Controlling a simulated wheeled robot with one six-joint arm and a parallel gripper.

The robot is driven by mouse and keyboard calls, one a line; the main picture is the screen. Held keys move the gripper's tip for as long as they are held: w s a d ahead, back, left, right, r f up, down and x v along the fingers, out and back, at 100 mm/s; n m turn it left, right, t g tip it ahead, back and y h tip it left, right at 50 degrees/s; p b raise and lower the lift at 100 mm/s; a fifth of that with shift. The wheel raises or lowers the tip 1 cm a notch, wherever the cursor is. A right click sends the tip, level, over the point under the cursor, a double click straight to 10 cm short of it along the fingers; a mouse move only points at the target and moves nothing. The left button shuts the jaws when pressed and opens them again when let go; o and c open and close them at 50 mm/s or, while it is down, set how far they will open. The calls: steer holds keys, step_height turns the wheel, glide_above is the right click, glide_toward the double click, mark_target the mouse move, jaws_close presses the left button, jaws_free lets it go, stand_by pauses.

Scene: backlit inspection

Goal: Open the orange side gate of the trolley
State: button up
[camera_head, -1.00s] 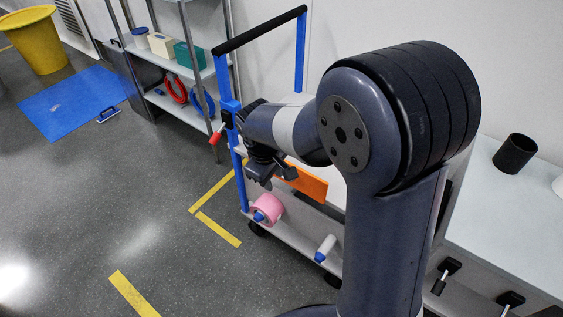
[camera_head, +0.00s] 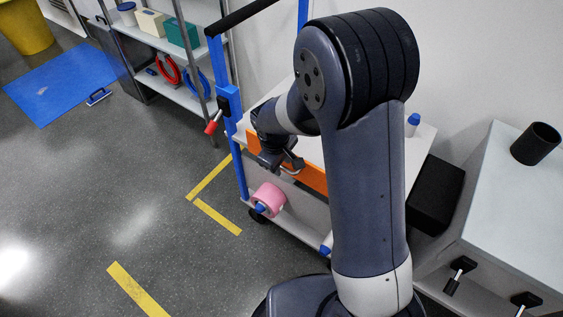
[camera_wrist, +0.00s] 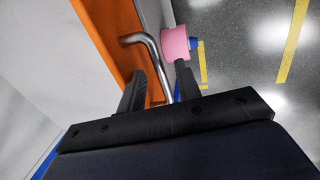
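The orange side gate (camera_head: 313,178) is an upright panel along the near side of the trolley (camera_head: 240,150). It also shows in the wrist view (camera_wrist: 95,22) as an orange strip. A bent silver handle (camera_wrist: 155,52) stands out from the gate. My gripper (camera_wrist: 161,72) is open, with one dark finger on each side of the handle bar. The bar passes between the fingers, and I see gaps beside it. In the head view my gripper (camera_head: 280,165) is at the gate's face, and the arm hides part of the gate.
A pink roll (camera_head: 269,198) with a blue end lies on the trolley's lower shelf. A red-tipped lever (camera_head: 212,126) sits on the blue post. A shelf rack (camera_head: 185,85) stands behind left. A grey bench (camera_head: 500,190) is at right. Floor left of the trolley is clear.

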jaws_close()
steer(key=shift+s+f+b, duration=0.1)
steer(key=shift+f+b, duration=0.05)
steer(key=shift+b, duration=0.15)
